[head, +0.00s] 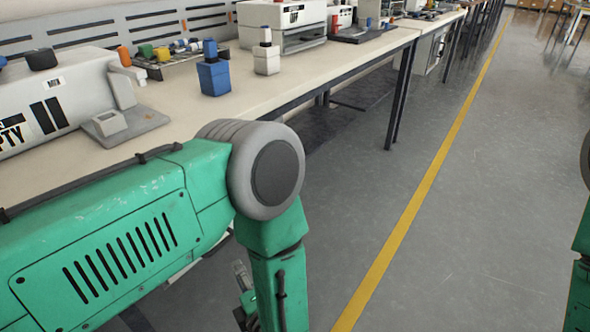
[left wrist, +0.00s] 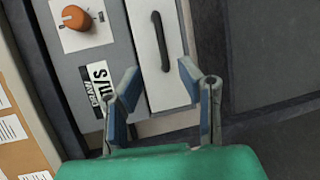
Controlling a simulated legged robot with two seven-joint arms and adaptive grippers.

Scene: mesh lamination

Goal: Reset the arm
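My left arm, green with a grey elbow joint, comes in from the left in the head view and bends down beside the bench. My left gripper (head: 243,290) shows only in part behind the forearm, low at the bottom of the head view. In the left wrist view the left gripper (left wrist: 160,88) has its two blue-padded fingers spread apart with nothing between them. Beyond the fingers is a grey cabinet front with a dark handle (left wrist: 160,42). At the right edge of the head view, a piece of my green right arm shows; its gripper is out of view.
The floor right of the bench is clear, with a yellow line (head: 428,185). An orange knob (left wrist: 75,17) is on the cabinet.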

